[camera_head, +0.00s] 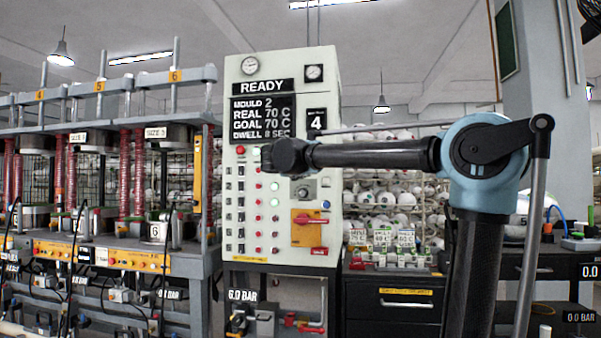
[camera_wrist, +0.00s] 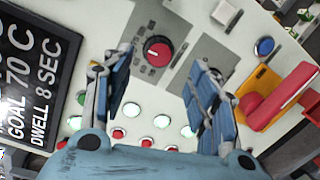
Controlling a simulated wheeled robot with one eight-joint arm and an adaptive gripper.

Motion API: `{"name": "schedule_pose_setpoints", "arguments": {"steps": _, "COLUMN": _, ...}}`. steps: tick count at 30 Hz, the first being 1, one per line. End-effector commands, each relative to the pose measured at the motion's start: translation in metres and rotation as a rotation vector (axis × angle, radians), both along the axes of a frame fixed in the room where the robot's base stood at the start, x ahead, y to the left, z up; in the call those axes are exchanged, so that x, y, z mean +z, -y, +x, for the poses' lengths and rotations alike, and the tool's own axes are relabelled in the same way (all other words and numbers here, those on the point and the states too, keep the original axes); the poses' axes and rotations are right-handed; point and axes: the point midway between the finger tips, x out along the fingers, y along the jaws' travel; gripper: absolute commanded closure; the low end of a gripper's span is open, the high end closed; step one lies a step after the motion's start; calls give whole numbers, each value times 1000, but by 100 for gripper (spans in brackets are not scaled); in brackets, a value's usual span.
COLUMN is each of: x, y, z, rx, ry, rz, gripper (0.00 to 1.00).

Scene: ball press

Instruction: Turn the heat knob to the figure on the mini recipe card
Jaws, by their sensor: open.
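The heat knob (camera_wrist: 157,52) is a red round knob with a dark rim on a grey dial plate (camera_wrist: 143,75), seen in the wrist view. In the head view my arm and gripper hide it. My gripper (camera_wrist: 160,62) is open and empty, its two blue-grey fingers on either side of the knob in the picture; contact cannot be told. In the head view my gripper (camera_head: 276,157) is in front of the press panel. The display (camera_head: 262,118) reads REAL 70 C and GOAL 70 C. Several small cards stand on the right; the leftmost (camera_head: 358,237) seems to be the mini card, its figure hardly legible.
An orange plate with a red handle (camera_head: 308,222) and a blue button (camera_head: 326,205) sit below on the panel (camera_head: 240,75). A second grey plate (camera_head: 303,190) lies between. Rows of lit buttons (camera_head: 274,202) run beside them. Presses (camera_head: 110,200) stand left, a black drawer cabinet (camera_head: 395,300) right.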

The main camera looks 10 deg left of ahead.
Motion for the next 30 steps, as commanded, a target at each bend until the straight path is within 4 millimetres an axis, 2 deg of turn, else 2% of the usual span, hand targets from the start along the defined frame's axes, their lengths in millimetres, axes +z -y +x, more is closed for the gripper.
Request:
{"name": "schedule_pose_setpoints", "arguments": {"steps": 1, "x": 0, "y": -3, "z": -11, "rx": 4, "ry": 0, "rz": 0, "gripper": 47}}
{"name": "schedule_pose_setpoints", "arguments": {"steps": 6, "x": 1, "y": -6, "z": -37, "rx": 2, "ry": -1, "rz": 0, "gripper": 47}}
{"name": "schedule_pose_setpoints", "arguments": {"steps": 12, "x": 1, "y": -8, "z": -54, "rx": 1, "ry": -1, "rz": 0, "gripper": 47}}
{"name": "schedule_pose_setpoints", "arguments": {"steps": 30, "x": 1, "y": -7, "z": -57, "rx": -3, "ry": -2, "rz": 2, "gripper": 47}}
